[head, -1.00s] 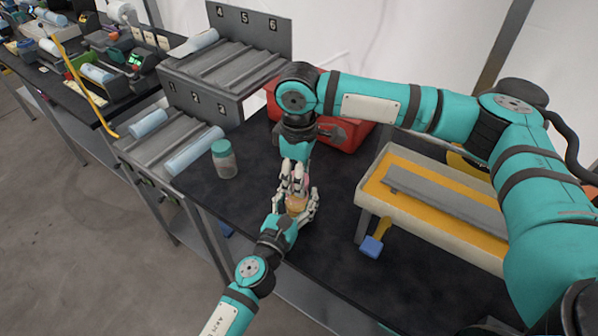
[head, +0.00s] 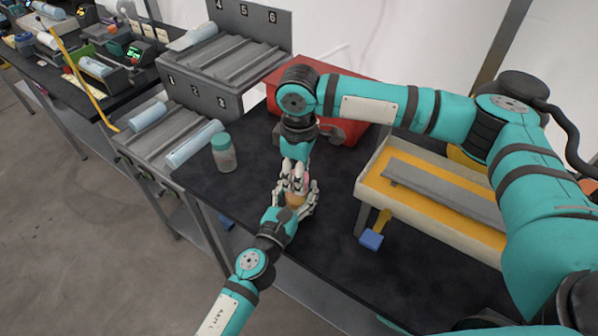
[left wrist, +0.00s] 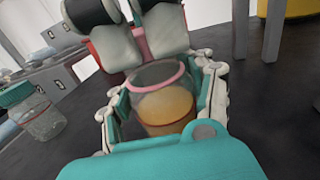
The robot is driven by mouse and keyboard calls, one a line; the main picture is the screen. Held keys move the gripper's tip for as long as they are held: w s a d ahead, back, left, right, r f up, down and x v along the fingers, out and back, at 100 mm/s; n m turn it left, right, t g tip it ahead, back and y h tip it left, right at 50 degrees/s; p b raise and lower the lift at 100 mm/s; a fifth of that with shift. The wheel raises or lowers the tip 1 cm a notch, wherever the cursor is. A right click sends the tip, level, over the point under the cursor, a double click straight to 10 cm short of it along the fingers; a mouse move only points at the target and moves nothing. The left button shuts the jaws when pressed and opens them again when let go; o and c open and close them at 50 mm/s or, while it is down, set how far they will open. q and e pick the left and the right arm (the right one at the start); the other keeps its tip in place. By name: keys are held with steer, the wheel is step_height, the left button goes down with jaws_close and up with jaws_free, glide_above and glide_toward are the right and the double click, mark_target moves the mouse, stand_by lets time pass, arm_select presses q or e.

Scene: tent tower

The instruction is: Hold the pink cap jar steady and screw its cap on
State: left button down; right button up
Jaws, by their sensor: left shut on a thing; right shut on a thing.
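The jar (left wrist: 165,108) is clear, with a pink ring at its rim and orange-brown contents. It stands between the fingers of my left gripper (left wrist: 162,105), which is shut on it from both sides. In the head view the jar (head: 295,199) is partly hidden by my left gripper (head: 297,198). My right gripper (head: 293,180) is directly above, pointing down, with its fingers (left wrist: 148,45) close over the rim. A pink piece, the cap (left wrist: 140,42), shows between those fingers. They hide most of it, and whether it touches the jar cannot be told.
A jar with a teal lid (head: 224,152) stands on the dark table (head: 250,180) to the left. A red box (head: 345,130) is behind my right gripper. A cream and orange tray (head: 440,195) is at right, and a grey numbered rack (head: 205,95) is at back left.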

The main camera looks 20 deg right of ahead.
steer(key=shift+s+f, duration=0.15)
steer(key=shift+f, duration=0.25)
steer(key=shift+c, duration=0.6)
steer(key=shift+f, duration=0.4)
steer(key=shift+c, duration=0.6)
steer(key=shift+r, duration=0.1)
steer(key=shift+s+a+r+m+t+h, duration=0.1)
steer(key=shift+r+m+t+h, duration=0.3)
steer(key=shift+t, duration=0.4)
steer(key=shift+f, duration=0.5)
